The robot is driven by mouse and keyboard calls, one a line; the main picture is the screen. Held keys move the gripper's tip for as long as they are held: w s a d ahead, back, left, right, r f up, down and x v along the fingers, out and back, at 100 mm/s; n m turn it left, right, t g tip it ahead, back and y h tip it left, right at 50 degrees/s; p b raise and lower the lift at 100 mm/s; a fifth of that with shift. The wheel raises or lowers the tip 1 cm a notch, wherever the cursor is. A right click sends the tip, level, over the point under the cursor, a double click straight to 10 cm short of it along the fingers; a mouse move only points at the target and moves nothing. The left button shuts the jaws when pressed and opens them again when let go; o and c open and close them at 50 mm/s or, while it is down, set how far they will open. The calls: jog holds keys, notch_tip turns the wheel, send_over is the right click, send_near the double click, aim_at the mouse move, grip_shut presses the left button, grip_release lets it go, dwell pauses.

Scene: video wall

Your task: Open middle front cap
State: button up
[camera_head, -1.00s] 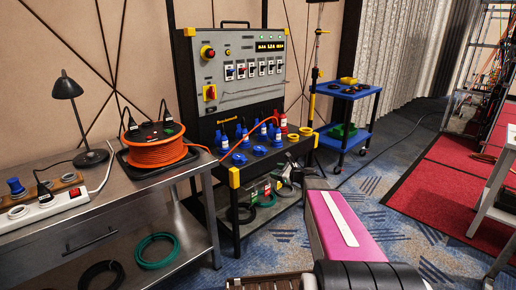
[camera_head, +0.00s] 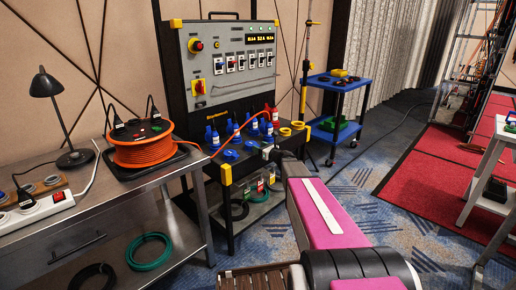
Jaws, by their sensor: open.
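A power panel (camera_head: 232,62) stands on a black bench with yellow corners. Several blue plugs and capped sockets sit on its top, with a red plug (camera_head: 275,113) at the right. Along the front, a blue cap (camera_head: 231,155) is at the left and another blue cap (camera_head: 251,145) is right of it, close to my gripper. My gripper (camera_head: 267,152) is at the bench's front edge, small in view and open. Whether it touches a cap cannot be told. My pink arm reaches up to it from the lower right and hides part of the bench's right front.
An orange cable reel (camera_head: 143,150) and a black lamp (camera_head: 55,100) stand on the metal table (camera_head: 95,195) at left. An orange cable runs to the panel bench. A blue cart (camera_head: 338,85) is behind, to the right.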

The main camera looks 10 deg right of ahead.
jog(key=shift+w+a, duration=0.4)
jog(key=shift+w, duration=0.2)
grip_shut()
jog(key=shift+r+g, duration=0.15)
jog(key=shift+g, duration=0.15)
jog(key=shift+r+g+h, duration=0.45)
jog(key=shift+g+h, duration=0.45)
jog(key=shift+w+r, duration=0.1)
jog(key=shift+r, duration=0.15)
